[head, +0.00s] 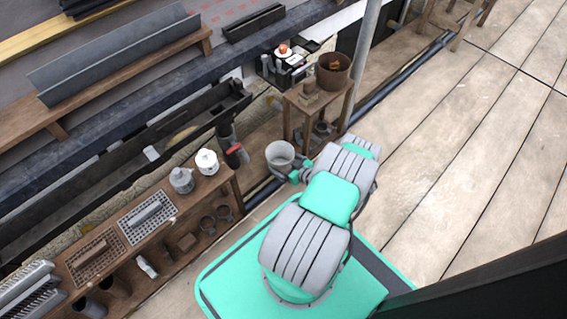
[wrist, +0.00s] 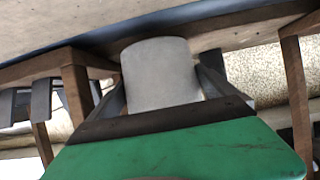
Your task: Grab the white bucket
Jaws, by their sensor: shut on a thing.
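The white bucket (head: 280,154) shows in the head view at the end of my arm, between the long low bench and the small wooden table. Its open top faces up and it looks empty. My gripper (head: 290,166) is shut on the white bucket. In the wrist view the bucket (wrist: 160,74) sits between the two dark fingers, one on each side. The finger tips are partly hidden by the bucket and the green gripper body. I cannot tell whether the bucket touches anything below it.
A small wooden table (head: 315,104) with a brown bucket (head: 333,70) stands just behind and right. A wooden bench (head: 160,208) with white pots, trowels and tools is on the left. A grey pole (head: 362,60) rises near the table. The plank floor (head: 470,150) on the right is clear.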

